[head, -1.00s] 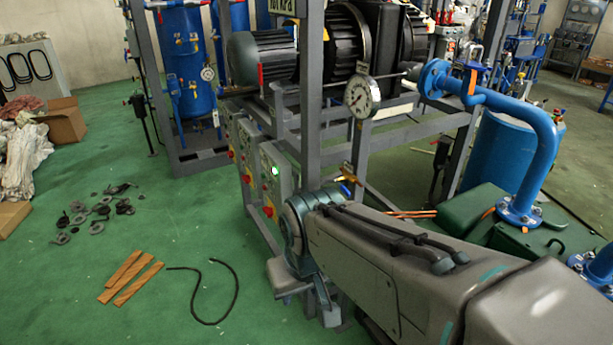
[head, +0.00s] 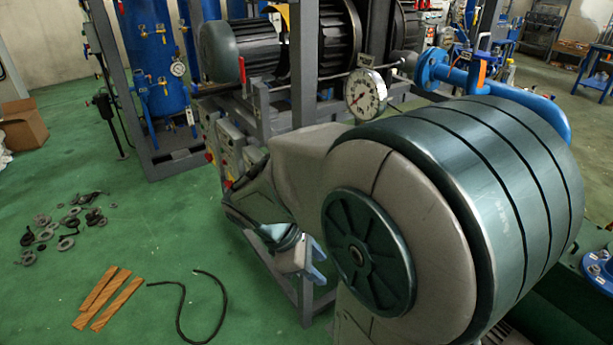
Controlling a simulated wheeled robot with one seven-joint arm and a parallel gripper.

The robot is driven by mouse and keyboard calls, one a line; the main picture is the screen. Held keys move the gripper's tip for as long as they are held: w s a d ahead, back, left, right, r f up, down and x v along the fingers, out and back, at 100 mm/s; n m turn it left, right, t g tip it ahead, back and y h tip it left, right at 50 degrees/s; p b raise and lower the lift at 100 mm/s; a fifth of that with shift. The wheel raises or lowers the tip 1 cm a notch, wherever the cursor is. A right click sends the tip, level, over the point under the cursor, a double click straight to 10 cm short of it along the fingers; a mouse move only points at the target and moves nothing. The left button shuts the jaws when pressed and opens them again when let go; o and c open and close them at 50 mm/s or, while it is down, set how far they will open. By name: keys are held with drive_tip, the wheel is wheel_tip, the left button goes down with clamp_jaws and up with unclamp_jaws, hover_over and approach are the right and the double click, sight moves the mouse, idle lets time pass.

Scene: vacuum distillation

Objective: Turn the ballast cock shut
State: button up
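I cannot tell for certain which fitting is the ballast cock. A red lever (head: 242,72) stands upright by the end of the dark motor. An orange-red handle (head: 482,74) sits on the blue pipework at the right. The small yellow-handled brass valve below the pressure gauge (head: 367,94) showed earlier, and my arm now hides that spot. My gripper (head: 308,265) is low in front of the pump frame, partly seen beyond my wrist and apart from both visible handles. Its fingertips are too small and covered to show whether they are open.
The grey pump frame (head: 305,60) carries the motor (head: 238,48) and the black ribbed pump. Control boxes (head: 228,145) hang on its left side. Wooden strips (head: 108,298), a black hose (head: 183,318) and scattered dark parts lie on the green floor. Open floor lies at the left.

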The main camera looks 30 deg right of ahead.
drive_tip(key=w+d+f+n+t+h+b, duration=0.1)
drive_tip(key=w+d+f+n+h, duration=0.15)
drive_tip(key=w+n+h, duration=0.4)
drive_tip(key=w+d+f+n+t+h+b, duration=0.1)
drive_tip(key=w+d+n+h, duration=0.2)
drive_tip(key=n, duration=0.7)
drive_tip(key=w+d+f+n+t+h, duration=0.1)
drive_tip(key=w+d+f+n+h, duration=0.15)
drive_tip(key=w+n, duration=0.5)
drive_tip(key=d, duration=1.4)
drive_tip(key=shift+r, duration=0.25)
clamp_jaws()
